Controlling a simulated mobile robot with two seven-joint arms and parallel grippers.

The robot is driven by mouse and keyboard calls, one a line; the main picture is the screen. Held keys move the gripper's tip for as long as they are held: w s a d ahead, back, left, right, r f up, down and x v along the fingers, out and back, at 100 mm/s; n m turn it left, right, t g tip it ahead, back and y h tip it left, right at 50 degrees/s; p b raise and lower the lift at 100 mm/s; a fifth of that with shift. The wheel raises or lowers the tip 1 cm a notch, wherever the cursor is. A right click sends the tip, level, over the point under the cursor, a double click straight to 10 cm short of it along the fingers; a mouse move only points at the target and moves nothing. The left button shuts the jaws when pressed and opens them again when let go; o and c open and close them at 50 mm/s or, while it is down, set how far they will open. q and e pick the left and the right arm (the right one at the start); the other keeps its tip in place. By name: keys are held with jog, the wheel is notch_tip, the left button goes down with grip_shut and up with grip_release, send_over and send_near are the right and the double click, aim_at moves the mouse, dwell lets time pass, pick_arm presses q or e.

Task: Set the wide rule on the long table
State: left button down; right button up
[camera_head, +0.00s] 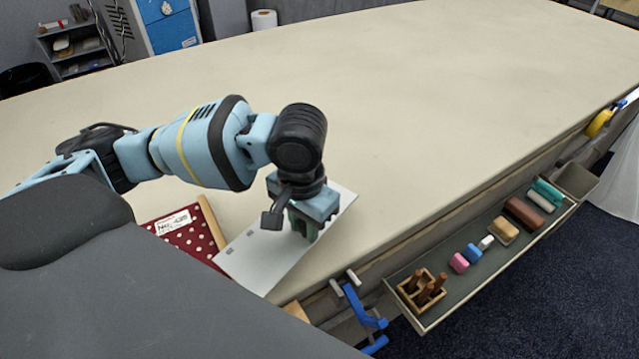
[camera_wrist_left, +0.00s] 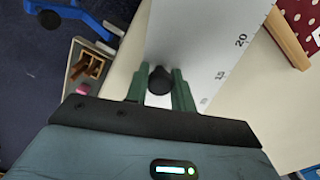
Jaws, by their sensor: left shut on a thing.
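The wide rule (camera_head: 262,252) is a flat pale grey plate near the table's front edge. In the left wrist view the rule (camera_wrist_left: 200,45) shows printed marks, with 20 and 15 readable. My left gripper (camera_head: 304,228) is over the rule's right part. Its green fingers (camera_wrist_left: 160,85) are shut on the rule's black knob (camera_wrist_left: 160,78), one finger on each side. I cannot tell whether the rule touches the long table (camera_head: 430,110) or hangs just above it. My right gripper is not in view.
A dotted red cloth item (camera_head: 185,232) with a label and a wooden strip (camera_head: 213,222) lies left of the rule. A side tray (camera_head: 425,315) with blocks and a wooden peg holder hangs along the front edge. A blue clamp (camera_head: 362,308) sits there too. The table's far part is clear.

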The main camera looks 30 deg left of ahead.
pick_arm(q)
jog(key=m, duration=0.1)
jog(key=d+m, duration=0.1)
jog(key=m, duration=0.2)
jog(key=shift+d+f, duration=0.35)
jog(key=w+a, duration=0.1)
jog(key=w, duration=0.3)
jog(key=w+a+f+b, duration=0.1)
jog(key=w, duration=0.4)
jog(key=w+a, duration=0.2)
jog(key=w, duration=0.2)
jog(key=shift+w+f+b, duration=0.2)
jog(key=shift+b, duration=0.2)
jog(key=shift+w+a, duration=0.2)
jog(key=shift+w, duration=0.55)
jog(key=shift+w+a+f, duration=0.1)
jog(key=shift+w+f, duration=0.1)
jog(key=shift+f, duration=0.1)
notch_tip(320, 180, down, 3)
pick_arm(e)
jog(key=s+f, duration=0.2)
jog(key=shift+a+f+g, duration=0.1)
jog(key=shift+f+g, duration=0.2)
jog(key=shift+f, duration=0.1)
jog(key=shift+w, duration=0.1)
pick_arm(q)
jog(key=c, duration=1.2)
grip_release()
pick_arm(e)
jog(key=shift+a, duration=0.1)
